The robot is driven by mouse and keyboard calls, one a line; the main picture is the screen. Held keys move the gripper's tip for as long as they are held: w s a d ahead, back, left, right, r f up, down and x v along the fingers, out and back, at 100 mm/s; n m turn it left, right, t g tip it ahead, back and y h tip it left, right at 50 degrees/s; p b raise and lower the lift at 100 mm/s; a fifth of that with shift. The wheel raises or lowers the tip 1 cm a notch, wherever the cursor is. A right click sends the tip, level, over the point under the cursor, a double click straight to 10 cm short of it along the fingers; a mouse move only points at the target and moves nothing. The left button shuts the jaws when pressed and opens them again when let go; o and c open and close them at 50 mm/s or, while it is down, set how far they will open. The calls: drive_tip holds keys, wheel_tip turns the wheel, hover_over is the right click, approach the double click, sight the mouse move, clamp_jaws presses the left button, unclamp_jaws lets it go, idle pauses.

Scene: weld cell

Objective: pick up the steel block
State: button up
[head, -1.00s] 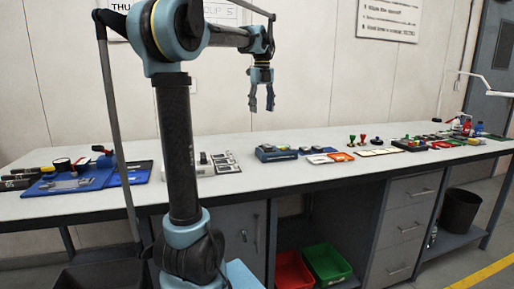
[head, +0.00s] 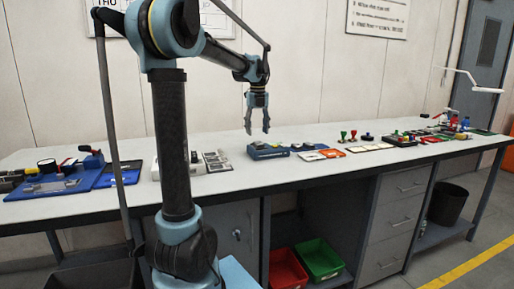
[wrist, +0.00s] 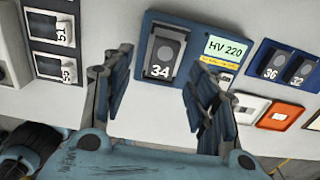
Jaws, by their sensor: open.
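A grey steel block (wrist: 166,52) marked 34 sits in a dark recess of a blue holder (wrist: 150,92). A label reading HV 220 (wrist: 229,47) is beside it on the same holder. In the head view the blue holder (head: 268,155) lies on the bench, with the block too small to make out clearly. My gripper (head: 257,130) points down above the bench near the holder, its two fingers apart. In the wrist view my gripper (wrist: 160,85) is open and empty, the block showing beyond and between its fingers.
A block marked 51 (wrist: 47,30) is at the left. White and orange plates (head: 320,155) lie right of the blue holder on the bench (head: 235,182).

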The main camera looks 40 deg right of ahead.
sight(258, 143)
drive_tip(key=shift+s+d+f, duration=0.1)
drive_tip(key=shift+f, duration=1.3)
drive_tip(key=shift+s+d+f, duration=0.1)
drive_tip(key=shift+f, duration=1.3)
clamp_jaws()
